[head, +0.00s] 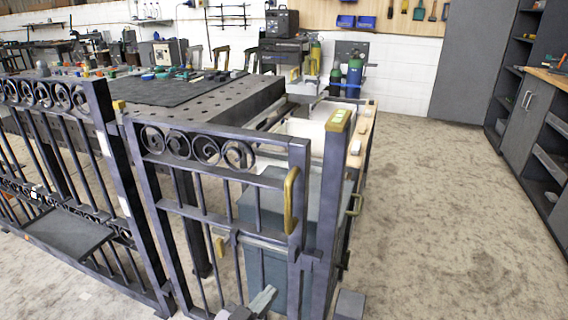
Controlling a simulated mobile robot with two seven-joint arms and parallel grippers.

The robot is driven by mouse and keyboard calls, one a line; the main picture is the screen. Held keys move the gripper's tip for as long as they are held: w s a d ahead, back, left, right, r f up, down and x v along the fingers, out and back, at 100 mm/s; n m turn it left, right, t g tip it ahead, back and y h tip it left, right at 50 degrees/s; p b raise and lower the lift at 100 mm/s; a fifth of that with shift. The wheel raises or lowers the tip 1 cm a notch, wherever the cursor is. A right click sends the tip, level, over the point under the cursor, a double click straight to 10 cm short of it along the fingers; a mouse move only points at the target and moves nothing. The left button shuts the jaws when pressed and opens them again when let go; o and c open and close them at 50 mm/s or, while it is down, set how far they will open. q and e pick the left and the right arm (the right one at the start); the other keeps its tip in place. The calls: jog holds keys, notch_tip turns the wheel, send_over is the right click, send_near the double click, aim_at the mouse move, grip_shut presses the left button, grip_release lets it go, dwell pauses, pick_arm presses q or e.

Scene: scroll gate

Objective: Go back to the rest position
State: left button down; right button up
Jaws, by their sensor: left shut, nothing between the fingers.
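My left gripper (263,299) shows at the bottom edge of the head view, low in front of the scroll gate. It is shut and empty, apart from the gate's brass handle. Most of its arm is out of frame. My right gripper is not in view. The dark metal gate (222,180) has a row of scrolls under its top rail and stands against or very near the post (330,190) on its right. The brass pull handle (291,200) is upright on the gate's right stile. A horizontal latch bar (258,242) crosses the gate below it.
A fixed scroll fence (112,150) stands left of the gate, with a dark shelf (68,235) on it. Behind are a perforated welding table (225,105), a grey-blue cabinet (265,265) and gas cylinders (354,75). The floor (440,210) on the right is clear up to the dark cabinets (530,130).

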pick_arm(q)
jog(key=s+a+n+g+y+p, duration=0.2)
jog(key=s+a+y+p, duration=0.1)
jog(key=s+a, duration=0.5)
jog(key=s+a+f+n+g+y+p, duration=0.1)
jog(key=s+a+y+p, duration=0.3)
jog(key=s, duration=0.8)
jog(key=a+n+g+p, duration=0.1)
jog(key=a+p, duration=0.1)
jog(key=a, duration=0.2)
jog(key=shift+s+g, duration=0.25)
jog(key=shift+g, duration=0.15)
